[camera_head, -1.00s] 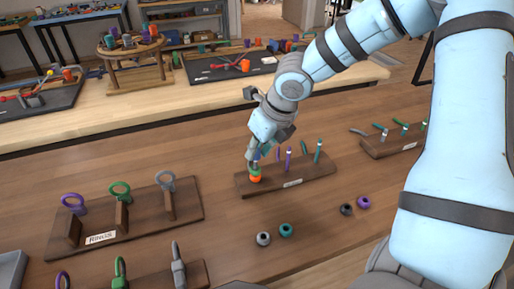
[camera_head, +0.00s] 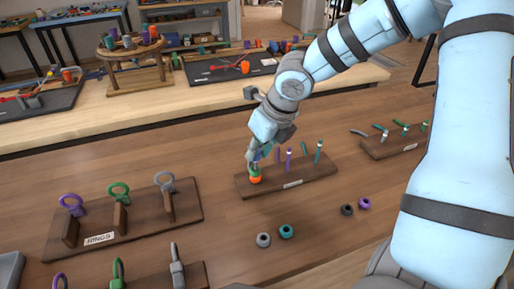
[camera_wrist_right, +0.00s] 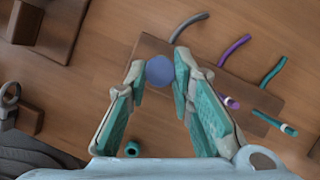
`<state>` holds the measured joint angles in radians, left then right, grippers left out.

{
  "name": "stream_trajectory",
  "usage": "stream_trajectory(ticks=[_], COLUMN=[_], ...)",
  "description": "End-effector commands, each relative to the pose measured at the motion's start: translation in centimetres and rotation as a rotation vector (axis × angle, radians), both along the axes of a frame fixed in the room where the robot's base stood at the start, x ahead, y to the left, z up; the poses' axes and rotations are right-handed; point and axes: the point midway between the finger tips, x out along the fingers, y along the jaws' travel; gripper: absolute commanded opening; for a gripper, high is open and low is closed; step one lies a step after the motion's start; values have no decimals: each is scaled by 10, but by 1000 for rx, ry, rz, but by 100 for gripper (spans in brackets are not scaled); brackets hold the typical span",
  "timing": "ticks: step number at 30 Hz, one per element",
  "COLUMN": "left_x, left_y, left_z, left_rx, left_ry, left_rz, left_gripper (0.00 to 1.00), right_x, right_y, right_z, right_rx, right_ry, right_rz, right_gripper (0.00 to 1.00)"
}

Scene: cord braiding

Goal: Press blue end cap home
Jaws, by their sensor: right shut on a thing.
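My right gripper (camera_head: 253,163) points down at the left end of a dark wooden holder (camera_head: 318,180). In the right wrist view its fingertips (camera_wrist_right: 160,72) close on the sides of a round blue end cap (camera_wrist_right: 160,70). The cap's underside and whatever it sits on are hidden in that view. Whether the cap is fully seated cannot be told. My left gripper is not in view.
Purple (camera_head: 289,160) and teal (camera_head: 319,151) cords stand in the same holder, close right of my gripper. A second cord holder (camera_head: 395,145) stands farther right. The rings rack (camera_head: 138,228) is at left. Loose grey (camera_head: 263,240) and teal (camera_head: 286,231) beads lie in front.

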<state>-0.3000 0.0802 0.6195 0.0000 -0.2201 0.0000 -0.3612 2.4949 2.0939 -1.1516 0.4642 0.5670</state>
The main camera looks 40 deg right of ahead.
Motion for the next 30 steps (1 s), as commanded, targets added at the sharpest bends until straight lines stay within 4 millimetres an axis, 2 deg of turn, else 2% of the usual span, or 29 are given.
stream_trajectory(ticks=[22,23,26,30], left_x=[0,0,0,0], left_y=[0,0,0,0], left_z=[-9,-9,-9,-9], left_rx=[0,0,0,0], left_ry=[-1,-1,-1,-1], left_rz=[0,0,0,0], left_gripper=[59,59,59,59], right_x=[0,0,0,0], right_y=[0,0,0,0], right_z=[-4,-4,-4,-4], right_rx=[0,0,0,0], right_ry=[0,0,0,0], right_rz=[0,0,0,0], right_gripper=[11,26,42,45])
